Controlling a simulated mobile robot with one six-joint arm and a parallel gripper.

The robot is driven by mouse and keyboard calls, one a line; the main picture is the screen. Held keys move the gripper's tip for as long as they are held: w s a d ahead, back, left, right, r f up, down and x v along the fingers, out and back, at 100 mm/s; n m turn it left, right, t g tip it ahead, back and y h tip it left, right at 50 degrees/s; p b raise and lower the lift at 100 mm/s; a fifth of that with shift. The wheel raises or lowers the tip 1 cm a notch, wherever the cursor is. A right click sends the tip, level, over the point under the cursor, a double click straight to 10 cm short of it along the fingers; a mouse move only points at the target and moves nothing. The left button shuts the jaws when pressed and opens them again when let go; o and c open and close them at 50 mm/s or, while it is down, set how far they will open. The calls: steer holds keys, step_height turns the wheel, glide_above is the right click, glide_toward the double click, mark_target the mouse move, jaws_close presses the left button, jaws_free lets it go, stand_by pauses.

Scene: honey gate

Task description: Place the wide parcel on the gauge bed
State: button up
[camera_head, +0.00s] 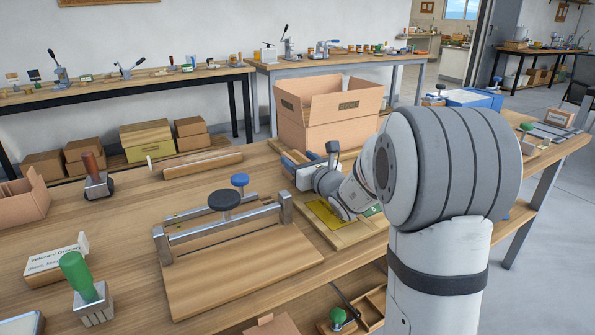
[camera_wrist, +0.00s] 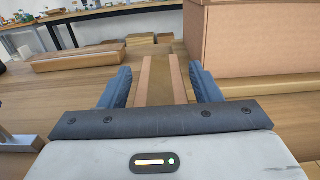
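My gripper (camera_wrist: 162,90) points forward and low over the bench, its two blue fingers apart. A brown cardboard strip, likely the parcel (camera_wrist: 160,78), lies between them with a darker band along its middle. I cannot tell whether both fingers touch it. In the head view my gripper (camera_head: 308,165) is partly hidden by my wrist, near the front of a large open carton. A wooden board with a yellow panel (camera_head: 328,216) lies just below it. Left of that is a wooden bed (camera_head: 240,270) with a metal rail and a black knob. I cannot tell which is the gauge bed.
The large open carton (camera_head: 325,128) stands close behind my gripper; it rises at the right in the wrist view (camera_wrist: 245,40). A long wooden block (camera_head: 202,163) lies at the back left. Green-handled (camera_head: 78,275) and red-handled (camera_head: 92,170) stamps stand on the left.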

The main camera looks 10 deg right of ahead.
steer(key=c, duration=1)
